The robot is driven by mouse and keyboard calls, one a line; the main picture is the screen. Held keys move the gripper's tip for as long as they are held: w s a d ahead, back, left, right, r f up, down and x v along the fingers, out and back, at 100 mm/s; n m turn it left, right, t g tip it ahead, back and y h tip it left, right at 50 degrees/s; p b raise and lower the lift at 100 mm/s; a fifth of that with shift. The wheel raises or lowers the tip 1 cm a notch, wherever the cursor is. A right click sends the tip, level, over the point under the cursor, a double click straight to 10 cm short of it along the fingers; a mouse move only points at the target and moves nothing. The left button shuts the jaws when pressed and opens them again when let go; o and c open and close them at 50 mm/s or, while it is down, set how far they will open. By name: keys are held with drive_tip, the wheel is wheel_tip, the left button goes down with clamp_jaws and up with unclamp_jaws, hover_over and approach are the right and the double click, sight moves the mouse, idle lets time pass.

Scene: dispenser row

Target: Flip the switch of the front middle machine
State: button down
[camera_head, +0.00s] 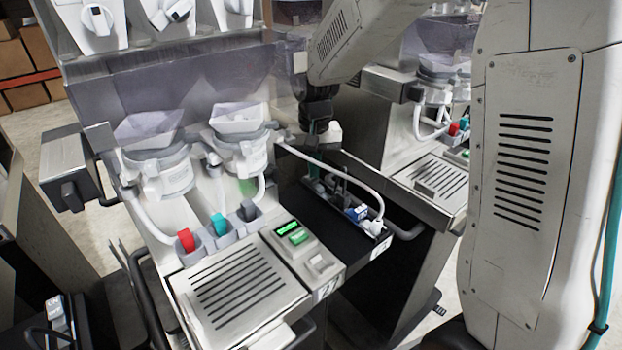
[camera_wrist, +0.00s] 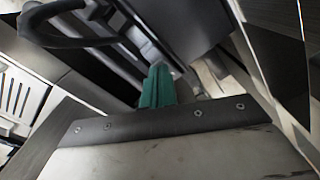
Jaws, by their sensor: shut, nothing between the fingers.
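A dispenser machine (camera_head: 240,290) stands at the front of the head view, with a slotted drip tray and a label reading 27. Its top panel has a green lit display (camera_head: 287,228), a green button and a pale rocker-like switch (camera_head: 320,264). I cannot tell whether this is the front middle machine. My gripper (camera_head: 313,127) hangs behind and above this panel, apart from the switch, and is partly hidden in the head view. In the wrist view my gripper's teal fingers (camera_wrist: 157,86) are together with nothing between them.
A dark strip (camera_head: 335,215) with a white hose, a blue part and plugs lies right of the panel. Another machine (camera_head: 435,182) stands further right. Red and teal levers (camera_head: 220,224) sit left of the panel. A dark curved handle (camera_wrist: 75,40) shows in the wrist view.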

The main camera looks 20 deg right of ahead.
drive_tip(key=shift+f, duration=0.45)
idle(0.3)
drive_tip(key=shift+r, duration=3.5)
drive_tip(key=shift+s+r, duration=0.15)
drive_tip(key=shift+s, duration=0.05)
drive_tip(key=s+d+r+n, duration=0.1)
drive_tip(key=s+r, duration=0.1)
drive_tip(key=s, duration=1.3)
drive_tip(key=s+d+r+n+t, duration=0.1)
drive_tip(key=s+d+r, duration=0.1)
drive_tip(key=s, duration=1.2)
drive_tip(key=shift+s+r, duration=0.4)
drive_tip(key=shift+r, duration=0.4)
